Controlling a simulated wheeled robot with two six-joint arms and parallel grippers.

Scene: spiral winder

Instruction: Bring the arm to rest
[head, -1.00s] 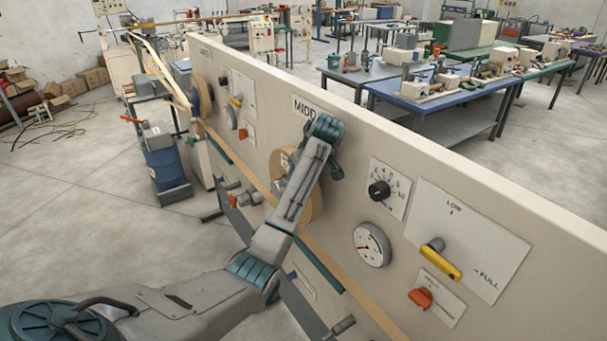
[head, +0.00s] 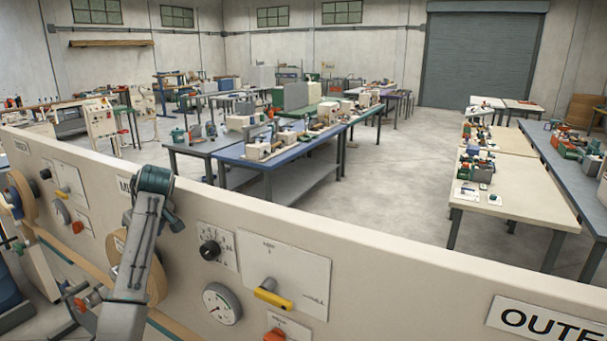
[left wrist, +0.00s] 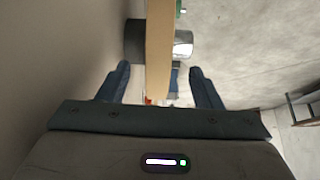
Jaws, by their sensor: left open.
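My left arm (head: 133,255) rises from the bottom left of the head view in front of the beige machine panel (head: 390,260), and its wrist end bends over near the panel's top edge. The arm hides my left gripper there. In the left wrist view my left gripper (left wrist: 160,75) is open. A tan band (left wrist: 160,45) runs through the gap between its fingers, with clear space on both sides. A dark and shiny roller (left wrist: 183,44) lies beyond the fingertips. My right gripper is not in view.
The panel carries a black knob (head: 210,250), a gauge (head: 221,304), a yellow lever (head: 272,298) and an "OUTE..." label (head: 545,325). A tan roll (head: 157,280) sits partly behind my arm. Workbenches (head: 510,195) stand beyond the panel, with open floor between them.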

